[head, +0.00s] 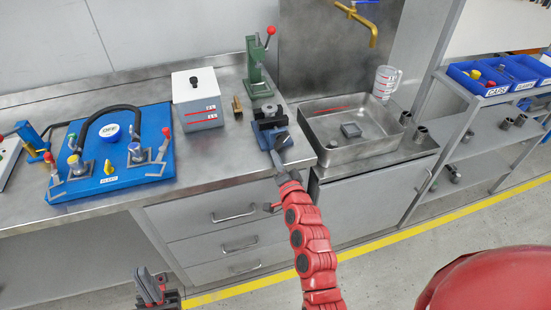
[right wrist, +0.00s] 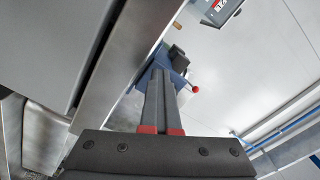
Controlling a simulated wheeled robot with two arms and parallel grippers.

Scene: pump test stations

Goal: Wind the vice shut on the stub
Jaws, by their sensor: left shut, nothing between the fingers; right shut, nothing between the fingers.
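The blue vice (head: 268,122) stands at the front edge of the steel bench, left of the sink. Its dark jaws are on top. I cannot make out the stub or the jaw gap. My right gripper (head: 276,156) is shut and empty at the vice's front side. In the right wrist view its fingers (right wrist: 159,82) point at the blue vice body (right wrist: 178,63) and partly cover it; contact is unclear. A small red knob (right wrist: 196,89) shows beside the vice there. My left gripper (head: 150,286) is shut and empty, low in front of the drawers.
A green press (head: 256,72) stands behind the vice. A white box (head: 197,98) and a brass-coloured piece (head: 237,106) are to its left. A blue board (head: 105,178) with a hose lies further left. The steel sink (head: 330,142) is close on the right.

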